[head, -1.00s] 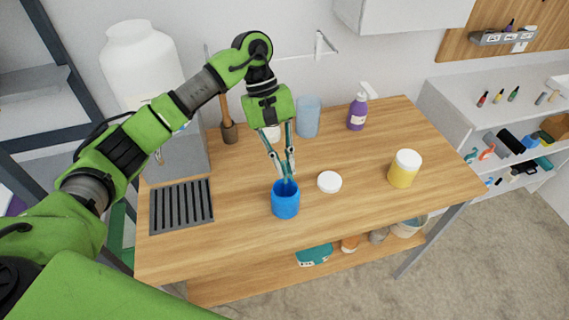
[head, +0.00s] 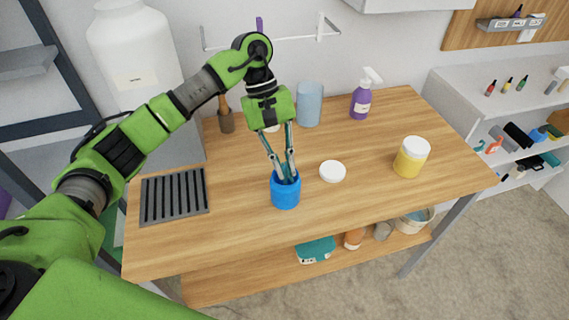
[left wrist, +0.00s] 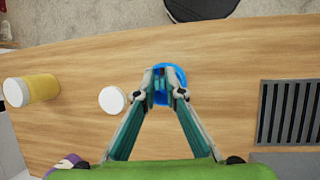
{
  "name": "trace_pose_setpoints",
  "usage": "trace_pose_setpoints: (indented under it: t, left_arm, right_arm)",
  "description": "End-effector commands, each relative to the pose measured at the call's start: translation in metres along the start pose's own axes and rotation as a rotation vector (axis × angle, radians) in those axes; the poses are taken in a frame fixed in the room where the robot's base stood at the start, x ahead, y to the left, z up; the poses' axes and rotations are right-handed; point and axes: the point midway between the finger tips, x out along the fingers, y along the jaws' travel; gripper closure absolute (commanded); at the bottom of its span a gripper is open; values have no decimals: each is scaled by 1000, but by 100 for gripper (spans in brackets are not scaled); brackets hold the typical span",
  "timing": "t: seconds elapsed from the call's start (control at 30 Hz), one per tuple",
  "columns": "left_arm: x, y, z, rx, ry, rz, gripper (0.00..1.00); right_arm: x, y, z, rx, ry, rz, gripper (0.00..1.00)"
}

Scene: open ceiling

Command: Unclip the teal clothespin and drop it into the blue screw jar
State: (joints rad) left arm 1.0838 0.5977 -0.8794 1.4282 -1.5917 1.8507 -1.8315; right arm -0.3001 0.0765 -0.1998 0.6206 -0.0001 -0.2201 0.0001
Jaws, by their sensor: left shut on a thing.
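The open blue screw jar (head: 285,194) stands upright on the wooden table, and it also shows in the left wrist view (left wrist: 179,73). My left gripper (head: 287,179) points down with its fingertips at the jar's mouth. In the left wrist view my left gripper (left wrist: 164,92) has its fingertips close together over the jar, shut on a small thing. I take this to be the teal clothespin, but the fingers and the jar's rim mostly hide it. A white lid (head: 332,171) lies flat on the table right of the jar. My right gripper is not in view.
A yellow jar with a white lid (head: 411,157) stands at the right. A purple spray bottle (head: 361,102) and a bluish container (head: 309,105) stand at the back. A dark slotted grate (head: 174,196) lies at the left. The table's front right is clear.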

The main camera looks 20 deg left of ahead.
Motion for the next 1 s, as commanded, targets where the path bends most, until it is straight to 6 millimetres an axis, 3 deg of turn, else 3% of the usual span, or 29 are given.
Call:
trace_pose_setpoints:
  t: [0.17,0.2,0.27,0.67,0.77,1.0]
  left_arm:
    - [0,0,0,0,0,0,100]
    - [0,0,0,0,0,0,85]
    - [0,0,0,0,0,0,71]
    - [-5,0,0,0,1,0,71]
    - [-18,1,0,0,3,1,71]
    - [-68,1,0,-1,4,3,71]
  right_arm:
    - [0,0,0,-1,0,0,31]
    - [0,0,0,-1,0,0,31]
    - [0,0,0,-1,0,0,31]
    - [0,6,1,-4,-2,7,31]
    - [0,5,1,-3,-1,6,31]
    - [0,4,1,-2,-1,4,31]
